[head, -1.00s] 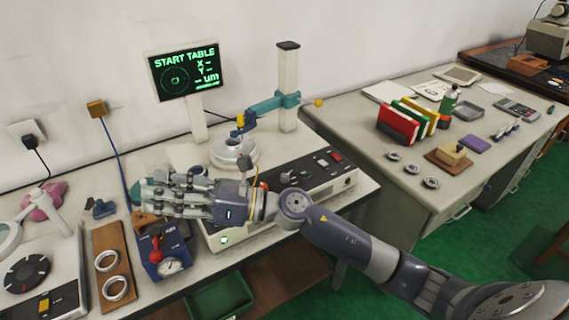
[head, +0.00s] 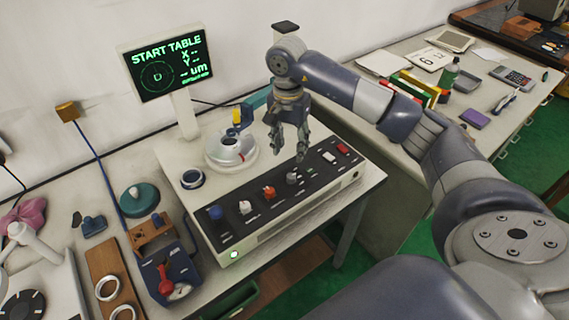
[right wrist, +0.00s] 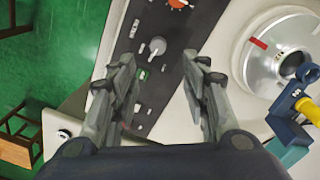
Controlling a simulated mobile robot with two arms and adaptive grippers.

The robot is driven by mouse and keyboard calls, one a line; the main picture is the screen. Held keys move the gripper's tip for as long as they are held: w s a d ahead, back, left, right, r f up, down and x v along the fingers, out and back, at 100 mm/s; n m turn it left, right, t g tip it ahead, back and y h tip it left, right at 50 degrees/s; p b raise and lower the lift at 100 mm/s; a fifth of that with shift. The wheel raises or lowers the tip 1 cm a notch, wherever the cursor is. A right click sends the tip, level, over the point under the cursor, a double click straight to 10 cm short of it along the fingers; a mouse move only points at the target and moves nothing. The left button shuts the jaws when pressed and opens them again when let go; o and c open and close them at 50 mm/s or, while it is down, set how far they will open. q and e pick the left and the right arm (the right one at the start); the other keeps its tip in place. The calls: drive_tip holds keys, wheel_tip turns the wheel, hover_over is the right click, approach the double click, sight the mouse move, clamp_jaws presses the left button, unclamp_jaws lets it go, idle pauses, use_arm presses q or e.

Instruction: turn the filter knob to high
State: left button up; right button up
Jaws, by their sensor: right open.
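The control panel (head: 262,202) of the measuring machine carries a row of knobs: a blue one (head: 215,212), a white one (head: 245,207), a red one (head: 269,193) and a grey one (head: 292,177). The labels are too small to read, so I cannot tell which is the filter knob. My right gripper (head: 288,150) is open, empty and pointing down above the back edge of the panel, near the grey knob. In the right wrist view the grey knob (right wrist: 158,46) lies just beyond the gap between the fingertips (right wrist: 160,62), apart from them. My left gripper is not in view.
The round table (head: 230,150) with its metal ring stands left of my right gripper. The screen (head: 165,66) reads START TABLE. A blue gauge box (head: 168,275) and a wooden tray with rings (head: 104,270) lie left of the machine. Red and white buttons (head: 335,153) sit at the panel's right.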

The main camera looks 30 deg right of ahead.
sight(291, 176)
drive_tip(key=f+p, duration=0.1)
drive_tip(key=f, duration=0.4)
drive_tip(key=f+p, duration=0.1)
drive_tip(key=f, duration=0.2)
drive_tip(key=shift+s+f+p, duration=0.3)
drive_tip(key=shift+s+f, duration=0.15)
drive_tip(key=shift+f, duration=0.55)
clamp_jaws()
